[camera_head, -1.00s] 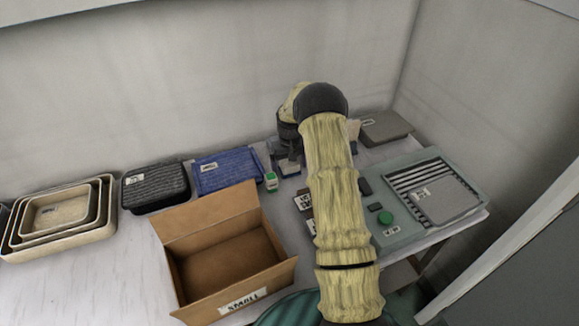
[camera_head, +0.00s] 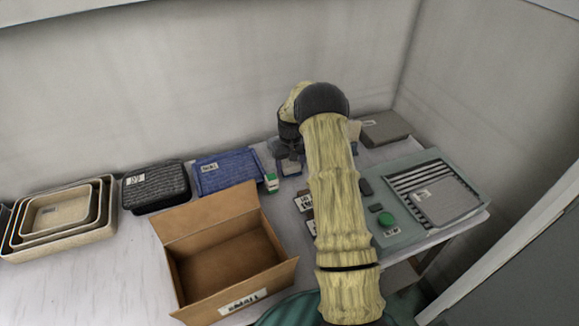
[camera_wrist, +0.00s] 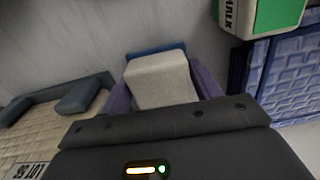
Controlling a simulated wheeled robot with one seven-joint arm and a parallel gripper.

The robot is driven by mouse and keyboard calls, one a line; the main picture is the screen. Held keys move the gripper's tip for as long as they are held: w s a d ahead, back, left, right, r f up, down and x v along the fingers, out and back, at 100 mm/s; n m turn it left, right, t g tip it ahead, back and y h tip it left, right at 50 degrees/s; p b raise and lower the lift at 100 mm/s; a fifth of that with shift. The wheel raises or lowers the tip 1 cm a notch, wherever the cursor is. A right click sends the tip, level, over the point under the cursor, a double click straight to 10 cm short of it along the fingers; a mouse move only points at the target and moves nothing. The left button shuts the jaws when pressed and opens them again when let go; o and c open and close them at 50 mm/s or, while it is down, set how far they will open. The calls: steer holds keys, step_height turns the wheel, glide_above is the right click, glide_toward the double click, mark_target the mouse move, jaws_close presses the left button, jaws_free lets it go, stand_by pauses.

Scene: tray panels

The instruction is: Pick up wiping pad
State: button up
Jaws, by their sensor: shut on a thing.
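The wiping pad (camera_wrist: 161,82) is a pale grey-white block with a blue layer along its far edge, in the middle of the wrist view. My gripper (camera_wrist: 163,70) is shut on it, with one purple-blue finger at each side. In the head view my gripper (camera_head: 289,162) is at the back of the table near the wall, partly hidden by my arm. The pad is too small there to make out clearly. I cannot tell whether the pad touches the table.
A green and white chalk box (camera_wrist: 265,14) stands close at the right, beside a blue tray (camera_wrist: 288,72). In the head view, an open cardboard box (camera_head: 226,262) is in front, a black tray (camera_head: 155,188) to the left, and a grey-green panel (camera_head: 408,238) to the right.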

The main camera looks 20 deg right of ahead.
step_height(320, 180, up, 10)
steer(key=shift+f+b, duration=0.2)
steer(key=shift+b, duration=0.15)
steer(key=o, duration=0.3)
steer(key=shift+c, duration=0.8)
